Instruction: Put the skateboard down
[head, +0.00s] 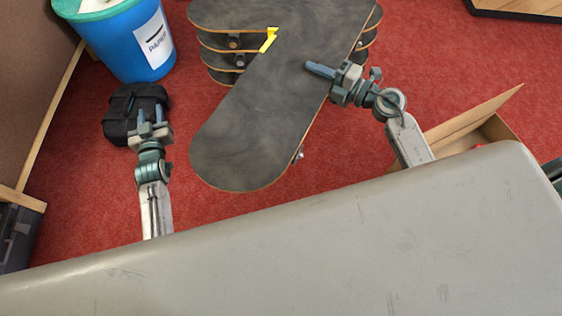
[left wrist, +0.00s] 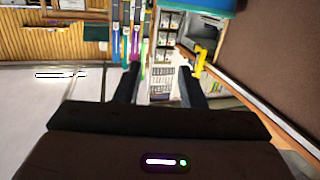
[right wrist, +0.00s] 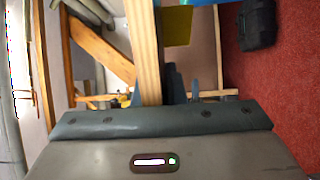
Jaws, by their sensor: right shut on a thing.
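The skateboard (head: 262,125) has a dark grey deck with a light wooden edge. It lies diagonally in the head view, deck up, with a wheel showing under its right edge. My right gripper (head: 322,72) is shut on its right edge. A light wooden strip, apparently the board's edge (right wrist: 143,50), stands between the fingers in the right wrist view. The board's far part overlaps a stack of similar skateboards (head: 225,16); I cannot tell whether it touches them. My left gripper (head: 151,116) is open and empty, left of the board, with its fingers apart in the left wrist view (left wrist: 158,85).
A blue paper bin (head: 140,50) stands at upper left, with a black bag (head: 118,105) below it by my left gripper. A yellow piece (head: 268,41) is at the stack. An open cardboard box (head: 455,138) is at right. Red carpet (head: 455,50) is free at upper right.

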